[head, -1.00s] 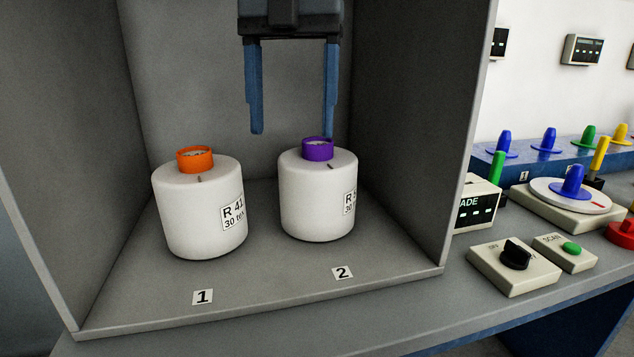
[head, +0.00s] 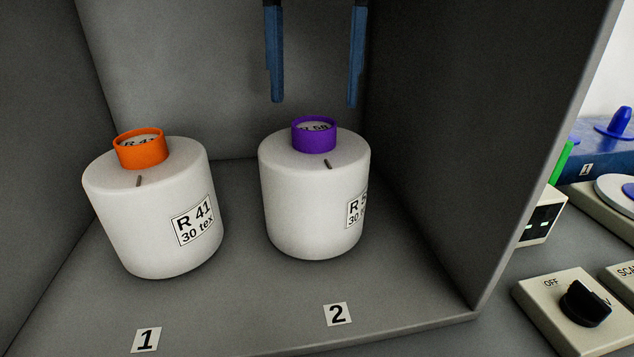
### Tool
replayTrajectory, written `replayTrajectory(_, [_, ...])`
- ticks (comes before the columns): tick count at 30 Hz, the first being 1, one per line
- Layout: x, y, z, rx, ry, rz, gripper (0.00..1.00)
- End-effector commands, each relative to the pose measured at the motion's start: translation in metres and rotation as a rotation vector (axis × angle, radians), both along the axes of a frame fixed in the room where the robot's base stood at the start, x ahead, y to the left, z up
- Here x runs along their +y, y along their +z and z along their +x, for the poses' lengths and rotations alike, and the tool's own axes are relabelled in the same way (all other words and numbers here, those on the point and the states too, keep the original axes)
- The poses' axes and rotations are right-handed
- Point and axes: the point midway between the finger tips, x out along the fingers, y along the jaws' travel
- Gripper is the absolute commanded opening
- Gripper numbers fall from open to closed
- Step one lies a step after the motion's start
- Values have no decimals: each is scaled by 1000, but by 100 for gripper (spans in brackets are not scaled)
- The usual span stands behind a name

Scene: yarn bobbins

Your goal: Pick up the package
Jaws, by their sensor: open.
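Two white yarn packages stand upright in a grey open-fronted box. The left package (head: 150,215) has an orange core end (head: 141,152) and a label reading "R 41, 30 tex". It stands behind the number 1 tag (head: 146,340). The right package (head: 305,205) has a purple core end (head: 314,137) and a partly turned-away label beginning with "R 5". It stands behind the number 2 tag (head: 338,314). My gripper (head: 314,101) is open and empty, with two blue fingers pointing down. In the picture its fingertips are just above the purple core end, one to each side; depth is hard to judge.
The box's right wall (head: 480,130) stands close to the right package, and its left wall (head: 45,110) flanks the left one. Outside on the right are a black knob (head: 585,303) on a control box and a blue peg (head: 620,122).

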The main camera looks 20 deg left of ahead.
Motion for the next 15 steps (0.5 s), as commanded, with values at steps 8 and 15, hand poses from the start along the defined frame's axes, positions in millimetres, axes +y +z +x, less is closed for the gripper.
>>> replayTrajectory(8, [-4,-38,-7,2,-3,-2,70])
replayTrajectory(15, [-4,-44,-6,-1,-5,1,70])
